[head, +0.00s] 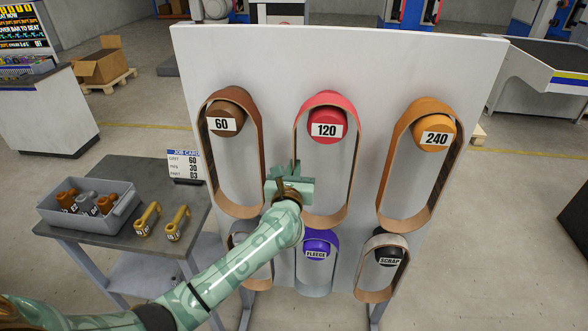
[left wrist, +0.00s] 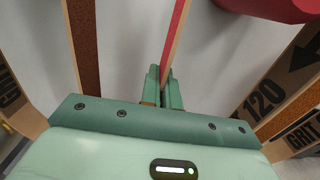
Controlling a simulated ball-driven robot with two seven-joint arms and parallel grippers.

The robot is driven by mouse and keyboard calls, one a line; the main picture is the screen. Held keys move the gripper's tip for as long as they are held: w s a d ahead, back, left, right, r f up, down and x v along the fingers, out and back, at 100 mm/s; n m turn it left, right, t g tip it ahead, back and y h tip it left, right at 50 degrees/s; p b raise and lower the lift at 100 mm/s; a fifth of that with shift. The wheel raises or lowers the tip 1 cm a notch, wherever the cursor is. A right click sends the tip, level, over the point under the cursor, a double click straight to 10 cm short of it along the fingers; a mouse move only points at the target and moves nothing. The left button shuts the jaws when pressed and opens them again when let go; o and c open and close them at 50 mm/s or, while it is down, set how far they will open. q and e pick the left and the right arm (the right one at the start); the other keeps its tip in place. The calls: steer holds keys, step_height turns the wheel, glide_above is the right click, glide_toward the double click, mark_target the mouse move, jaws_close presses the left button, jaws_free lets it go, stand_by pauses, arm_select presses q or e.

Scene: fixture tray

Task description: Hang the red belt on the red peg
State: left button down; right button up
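The red belt (head: 347,190) is a long loop, red on one face and tan on its inner face and edges. In the head view its top arcs over the round red peg (head: 325,112) labelled 120, at the top middle of the board. Its sides hang below the peg. My left gripper (head: 290,178) is at the belt's left side, below the peg. In the left wrist view the gripper's fingers (left wrist: 162,88) are closed on either side of the red belt's strip (left wrist: 177,35). The red peg shows at the top right there (left wrist: 270,6). My right gripper is not in view.
The pale board (head: 275,60) also carries a brown 60 peg (head: 227,119) and an orange 240 peg (head: 434,128) with belts, and lower purple (head: 319,243) and black (head: 383,250) pegs. A side table (head: 115,222) at left holds a grey bin (head: 100,220) and yellow handles (head: 178,223).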

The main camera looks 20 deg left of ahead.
arm_select(q)
steer(key=shift+b+x, duration=0.4)
steer(key=shift+x, duration=0.6)
steer(key=shift+f, duration=0.15)
steer(key=shift+f+b, duration=0.25)
steer(key=shift+b, duration=0.1)
steer(key=c, duration=1.3)
jaws_free()
steer(key=shift+s, duration=0.15)
